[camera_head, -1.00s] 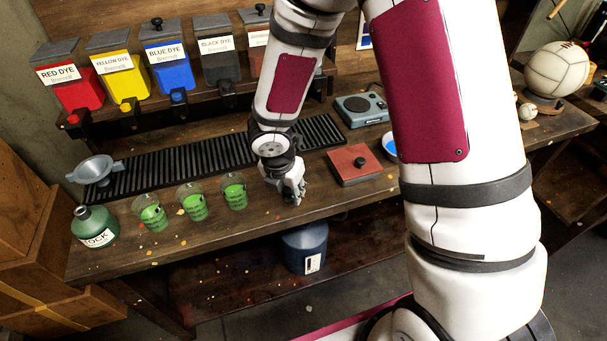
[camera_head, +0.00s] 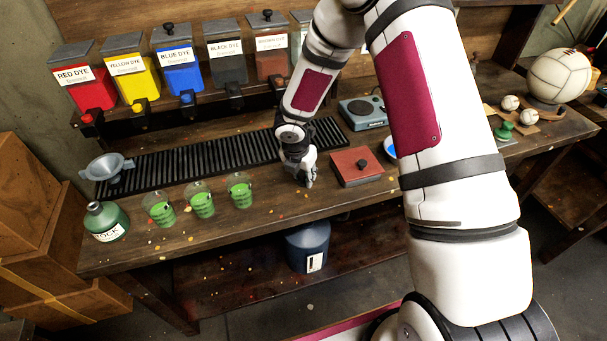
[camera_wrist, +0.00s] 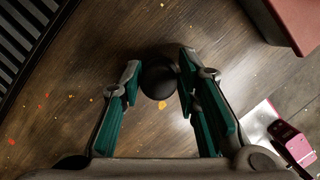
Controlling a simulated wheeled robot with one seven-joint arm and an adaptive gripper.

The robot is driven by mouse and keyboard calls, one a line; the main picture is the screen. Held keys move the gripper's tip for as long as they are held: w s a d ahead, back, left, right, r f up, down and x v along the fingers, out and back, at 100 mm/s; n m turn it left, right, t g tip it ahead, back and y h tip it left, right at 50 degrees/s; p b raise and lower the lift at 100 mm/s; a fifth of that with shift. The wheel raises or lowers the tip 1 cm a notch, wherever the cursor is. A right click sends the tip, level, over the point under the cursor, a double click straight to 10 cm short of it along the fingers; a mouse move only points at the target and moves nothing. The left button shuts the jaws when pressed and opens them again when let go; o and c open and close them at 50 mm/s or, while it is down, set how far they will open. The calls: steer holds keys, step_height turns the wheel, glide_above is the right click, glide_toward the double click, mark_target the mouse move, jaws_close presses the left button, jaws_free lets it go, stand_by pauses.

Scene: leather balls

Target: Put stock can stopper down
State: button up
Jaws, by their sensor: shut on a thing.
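My gripper (camera_head: 308,182) is over the front part of the workbench, left of the red-topped box. In the wrist view my gripper (camera_wrist: 158,88) is shut on a round black stopper (camera_wrist: 158,78), held between the fingertips above the brown wood. I cannot tell whether the stopper touches the bench. The stock can (camera_head: 107,222), green with a white label, stands upright at the bench's left end, well apart from my gripper. Its neck carries no black stopper.
Several cups of green liquid, one of them here (camera_head: 240,190), stand between the can and my gripper. A black slatted rack (camera_head: 180,160) lies behind. The red-topped box (camera_head: 356,168) is close on the right. Bare bench lies around my gripper.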

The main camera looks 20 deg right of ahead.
steer(key=shift+f, duration=0.1)
steer(key=o, duration=0.9)
steer(key=shift+o, duration=0.2)
